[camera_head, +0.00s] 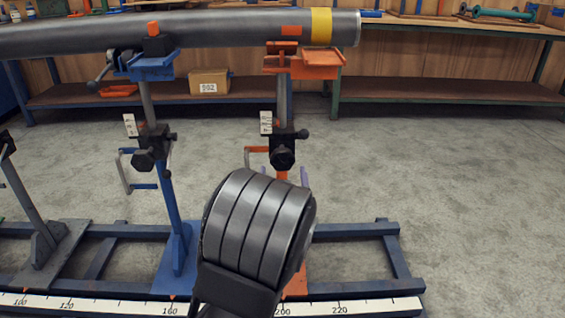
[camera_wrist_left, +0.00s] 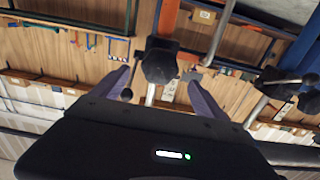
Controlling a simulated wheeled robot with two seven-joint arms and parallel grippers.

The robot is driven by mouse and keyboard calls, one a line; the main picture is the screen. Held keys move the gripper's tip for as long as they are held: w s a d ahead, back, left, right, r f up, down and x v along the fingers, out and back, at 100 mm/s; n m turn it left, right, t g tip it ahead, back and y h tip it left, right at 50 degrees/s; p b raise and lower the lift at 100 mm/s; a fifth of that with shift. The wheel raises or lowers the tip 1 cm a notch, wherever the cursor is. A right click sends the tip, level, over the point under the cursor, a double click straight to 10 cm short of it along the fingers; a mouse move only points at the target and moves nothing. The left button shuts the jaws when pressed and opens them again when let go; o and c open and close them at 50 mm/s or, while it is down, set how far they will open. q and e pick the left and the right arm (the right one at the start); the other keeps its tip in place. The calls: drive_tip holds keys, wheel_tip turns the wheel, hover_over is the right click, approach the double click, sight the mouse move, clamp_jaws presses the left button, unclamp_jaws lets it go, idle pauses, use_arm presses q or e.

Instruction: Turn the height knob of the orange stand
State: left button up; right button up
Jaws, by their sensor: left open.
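The orange stand (camera_head: 303,62) is right of centre in the head view, its saddle under the grey pipe's right end. Its black height knob (camera_head: 283,157) sits on the post's dark collar. My left gripper (camera_head: 279,173) is just below the knob in that view, mostly hidden behind my dark wrist. In the left wrist view, my left gripper (camera_wrist_left: 159,75) is open with two purple fingers spread. The black knob (camera_wrist_left: 160,62) shows between and just beyond the fingertips; contact cannot be told. Part of the orange post (camera_wrist_left: 168,18) shows above it. My right gripper is not in view.
The grey pipe (camera_head: 200,31) with a yellow band lies across the stands. A blue stand (camera_head: 150,68) with its own black knob is to the left. A blue base frame (camera_head: 350,231) with a scale lies below. Workbenches stand behind; the floor at right is clear.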

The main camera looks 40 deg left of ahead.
sight(283, 161)
use_arm(q)
drive_tip(key=b+x, duration=0.2)
drive_tip(key=x, duration=0.4)
drive_tip(key=shift+f+b, duration=0.15)
drive_tip(key=shift+b, duration=0.25)
drive_tip(key=shift+w+a, duration=0.3)
drive_tip(key=shift+w, duration=0.05)
drive_tip(key=shift+c, duration=0.3)
drive_tip(key=c, duration=1.3)
